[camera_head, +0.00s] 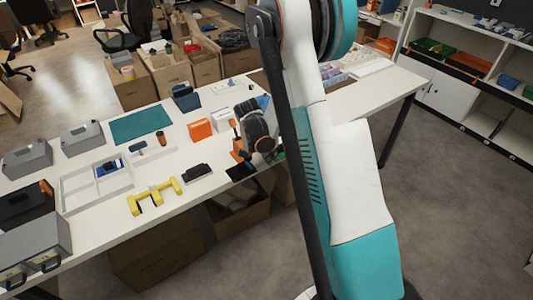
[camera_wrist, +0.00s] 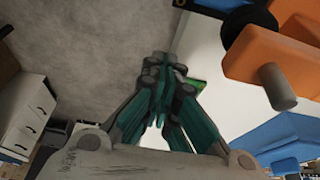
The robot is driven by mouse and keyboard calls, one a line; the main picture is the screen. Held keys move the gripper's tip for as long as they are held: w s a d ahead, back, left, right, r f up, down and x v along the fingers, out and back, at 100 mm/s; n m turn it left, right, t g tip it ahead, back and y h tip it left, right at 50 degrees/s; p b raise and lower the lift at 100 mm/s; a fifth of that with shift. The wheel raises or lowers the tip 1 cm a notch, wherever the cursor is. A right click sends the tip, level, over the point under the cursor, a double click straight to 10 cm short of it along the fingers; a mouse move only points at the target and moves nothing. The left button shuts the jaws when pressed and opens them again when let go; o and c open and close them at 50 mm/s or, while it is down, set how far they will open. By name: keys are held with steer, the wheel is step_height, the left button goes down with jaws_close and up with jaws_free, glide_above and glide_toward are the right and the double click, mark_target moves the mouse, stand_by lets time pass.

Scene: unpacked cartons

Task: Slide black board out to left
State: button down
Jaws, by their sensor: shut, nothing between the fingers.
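A flat black board (camera_head: 241,171) lies at the front edge of the white table in the head view, just below an orange tool. I cannot pick it out in the wrist view. My gripper (camera_wrist: 161,112) is shut and empty in the wrist view, with its teal-lined fingers together over the table edge. In the head view only its dark wrist end (camera_head: 260,130) shows clearly, up and right of the black board; the fingertips are hidden. A small green board (camera_wrist: 197,86) shows beside the fingertips in the wrist view.
The orange tool (camera_wrist: 270,60) with a black knob stands close to the right of my fingers. A black brush-like block (camera_head: 198,172) and a yellow bracket (camera_head: 155,195) lie to the left on the table (camera_head: 110,222). Open cartons (camera_head: 237,212) stand below the front edge.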

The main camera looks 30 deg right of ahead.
mark_target(244, 176)
steer(key=shift+s+a+b, duration=0.1)
steer(key=shift+a+b, duration=0.3)
steer(key=shift+a, duration=1.6)
steer(key=a+b, duration=0.1)
steer(key=a, duration=0.7)
steer(key=shift+s+a, duration=0.1)
steer(key=shift+a, duration=0.2)
